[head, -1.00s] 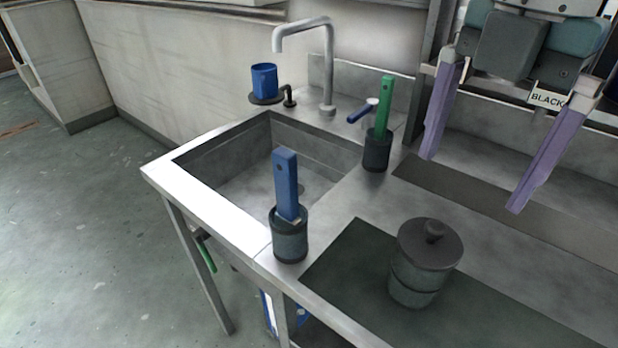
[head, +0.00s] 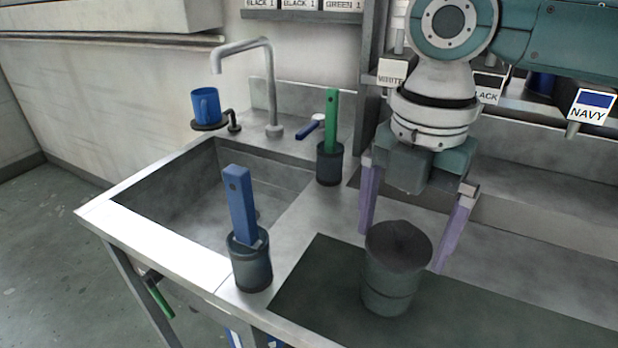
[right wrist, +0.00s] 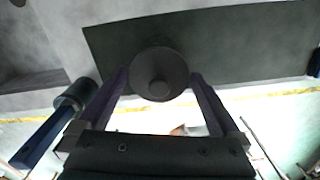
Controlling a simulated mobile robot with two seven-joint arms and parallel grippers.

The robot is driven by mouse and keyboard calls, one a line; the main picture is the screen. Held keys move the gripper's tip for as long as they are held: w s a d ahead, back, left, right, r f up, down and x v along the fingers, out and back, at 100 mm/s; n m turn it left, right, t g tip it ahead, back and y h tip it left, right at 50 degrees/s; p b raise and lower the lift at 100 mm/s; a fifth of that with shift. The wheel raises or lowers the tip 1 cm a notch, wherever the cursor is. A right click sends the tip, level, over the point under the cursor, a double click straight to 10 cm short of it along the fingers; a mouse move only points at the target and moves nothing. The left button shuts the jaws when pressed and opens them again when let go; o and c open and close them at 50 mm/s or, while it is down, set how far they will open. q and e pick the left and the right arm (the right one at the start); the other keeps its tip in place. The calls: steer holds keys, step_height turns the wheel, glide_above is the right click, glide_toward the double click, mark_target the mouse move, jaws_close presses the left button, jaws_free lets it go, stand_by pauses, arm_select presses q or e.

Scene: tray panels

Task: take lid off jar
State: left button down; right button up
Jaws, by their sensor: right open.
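The dark grey jar (head: 388,284) stands upright on a dark mat on the counter. In the right wrist view the fingers (right wrist: 158,82) lie on both sides of the lid, with nothing gripped. Contact with the lid cannot be told. My left gripper is not in view.
A dark holder with a blue handle (head: 240,205) stands left of the jar, by the sink (head: 150,200). Another holder with a green handle (head: 331,120) stands farther back. A blue mug (head: 205,105) sits behind the sink. The mat (head: 480,318) right of the jar is clear.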

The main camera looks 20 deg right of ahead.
steer(key=shift+c, duration=0.7)
steer(key=c, duration=0.8)
steer(key=shift+c, duration=0.2)
steer(key=shift+r, duration=0.15)
